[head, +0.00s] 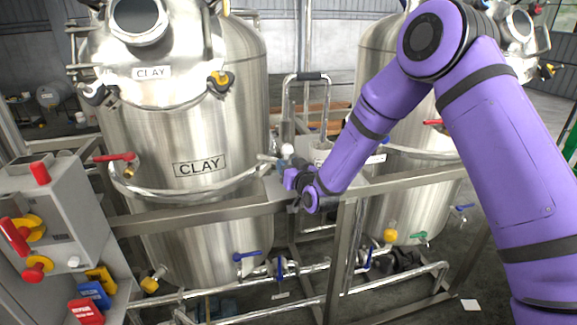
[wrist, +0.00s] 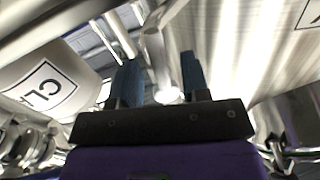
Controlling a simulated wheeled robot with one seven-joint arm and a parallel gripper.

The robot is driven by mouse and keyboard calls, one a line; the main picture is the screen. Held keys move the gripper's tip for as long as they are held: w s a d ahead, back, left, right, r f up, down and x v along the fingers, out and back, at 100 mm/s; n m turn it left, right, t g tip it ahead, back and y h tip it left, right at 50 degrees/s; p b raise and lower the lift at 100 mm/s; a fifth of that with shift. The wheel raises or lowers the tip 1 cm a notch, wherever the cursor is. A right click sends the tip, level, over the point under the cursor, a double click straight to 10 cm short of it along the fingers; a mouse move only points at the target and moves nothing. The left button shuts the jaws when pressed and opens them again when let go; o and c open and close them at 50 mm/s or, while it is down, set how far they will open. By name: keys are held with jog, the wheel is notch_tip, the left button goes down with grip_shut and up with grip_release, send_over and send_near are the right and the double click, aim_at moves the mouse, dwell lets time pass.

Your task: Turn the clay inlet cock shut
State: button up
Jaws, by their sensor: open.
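The steel clay tank (head: 190,130) stands at left in the head view, with CLAY plates on its lid and wall. My gripper (head: 284,160) is at the tank's right side, by a pale lever-like part (head: 268,158) that I cannot surely tell as the inlet cock. In the wrist view my gripper (wrist: 158,75) is open, its two blue fingers apart. A pale rod (wrist: 157,55) with a round end shows between them, seemingly beyond; contact cannot be told. My wrist hides part of this area in the head view.
A steel frame rail (head: 220,213) runs in front of the tank. A red-handled valve (head: 115,157) is at the tank's left, a blue-handled one (head: 246,256) below. A second tank (head: 395,200) stands behind my arm. A grey control box (head: 60,205) is at far left.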

grip_shut()
jog(key=shift+a+m, duration=0.1)
jog(key=shift+m, duration=0.2)
jog(key=m, duration=0.1)
jog(key=a+m, duration=0.1)
jog(key=m, duration=0.1)
jog(key=shift+s+a+r+m+t, duration=0.1)
jog(key=shift+m+t, duration=0.2)
jog(key=shift+t, duration=0.1)
jog(key=m, duration=0.2)
jog(key=a+m, duration=0.1)
jog(key=shift+s+a+r+m+t, duration=0.1)
jog(key=shift+s+r+m+t, duration=0.1)
jog(key=shift+r+m+t, duration=0.2)
jog(key=m, duration=0.3)
jog(key=a+r+m+t, duration=0.1)
jog(key=m, duration=0.1)
jog(key=shift+s+r+h, duration=0.1)
jog(key=shift+s+h, duration=0.05)
jog(key=shift+h, duration=0.25)
jog(key=shift+a+r+m+t+h, duration=0.15)
jog(key=shift+r+m+h, duration=0.25)
jog(key=shift+m, duration=1)
jog(key=shift+a+r+m+t+h, duration=0.1)
jog(key=shift+r+m+t+h, duration=0.25)
jog(key=shift+m, duration=1.05)
jog(key=shift+r, duration=0.1)
